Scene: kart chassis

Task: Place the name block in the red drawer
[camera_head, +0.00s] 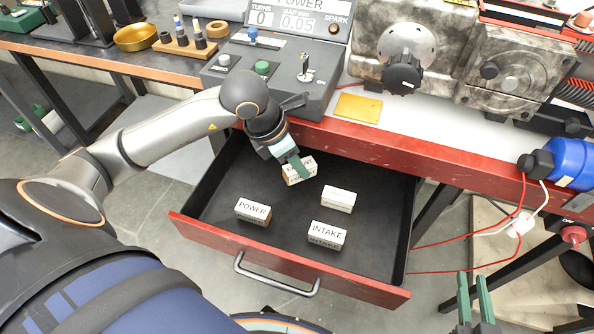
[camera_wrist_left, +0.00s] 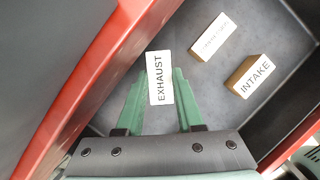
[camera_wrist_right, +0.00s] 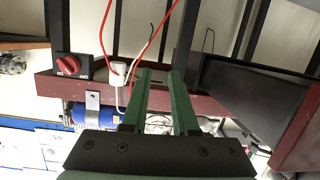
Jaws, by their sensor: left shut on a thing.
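My left gripper (camera_head: 297,163) is shut on a white-topped name block (camera_head: 294,178), held over the back part of the red drawer. In the left wrist view the block's label reads EXHAUST (camera_wrist_left: 160,78), and it sits between the green fingers (camera_wrist_left: 160,100). The red-fronted drawer (camera_head: 215,234) is pulled open, with a dark interior. I cannot tell whether the held block touches the drawer floor. My right gripper (camera_head: 475,300) is open and empty, outside the drawer at the lower right; its fingers also show in the right wrist view (camera_wrist_right: 160,95).
The control box (camera_head: 285,80) and metal engine parts (camera_head: 410,60) stand above the drawer. Red wires (camera_head: 480,262) hang at its right.

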